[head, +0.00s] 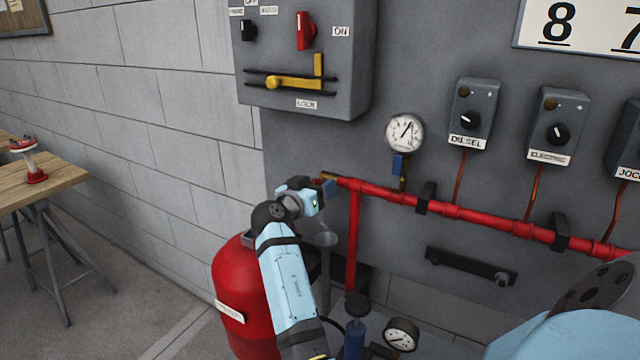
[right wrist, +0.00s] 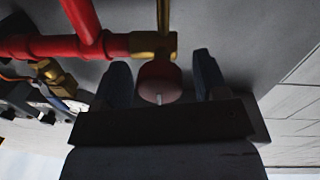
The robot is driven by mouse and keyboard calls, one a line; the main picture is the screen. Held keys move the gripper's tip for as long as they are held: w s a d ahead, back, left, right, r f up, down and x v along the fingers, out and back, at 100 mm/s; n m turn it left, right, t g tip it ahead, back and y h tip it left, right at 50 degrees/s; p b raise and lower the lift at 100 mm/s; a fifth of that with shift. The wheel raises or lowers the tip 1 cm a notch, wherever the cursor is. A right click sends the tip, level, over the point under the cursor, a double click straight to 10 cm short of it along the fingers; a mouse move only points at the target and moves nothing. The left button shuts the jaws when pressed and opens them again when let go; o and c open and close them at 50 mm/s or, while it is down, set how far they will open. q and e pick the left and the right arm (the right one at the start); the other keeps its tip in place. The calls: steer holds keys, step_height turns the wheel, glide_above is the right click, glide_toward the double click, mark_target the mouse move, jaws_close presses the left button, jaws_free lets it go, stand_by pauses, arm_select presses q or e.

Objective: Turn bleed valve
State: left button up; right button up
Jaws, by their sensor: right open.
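The bleed valve is a round dark red knob (right wrist: 158,82) on a brass fitting (right wrist: 152,44) at the end of the red pipe. In the right wrist view the knob sits between my two open fingers, with a gap visible on each side. My right gripper (right wrist: 160,84) appears not to be squeezing it. In the head view my right gripper (head: 318,190) is at the left end of the red pipe (head: 400,197) and mostly hides the knob. My left gripper is not in view.
A pressure gauge (head: 405,132) stands above the pipe, close to the right gripper. A grey control box (head: 300,50) hangs above. A red tank (head: 240,290) stands below, beside my arm. A wooden table (head: 45,180) is at the far left.

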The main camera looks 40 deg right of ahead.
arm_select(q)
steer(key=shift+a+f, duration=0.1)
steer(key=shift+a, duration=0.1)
arm_select(e)
steer(key=shift+c, duration=0.4)
steer(key=c, duration=0.8)
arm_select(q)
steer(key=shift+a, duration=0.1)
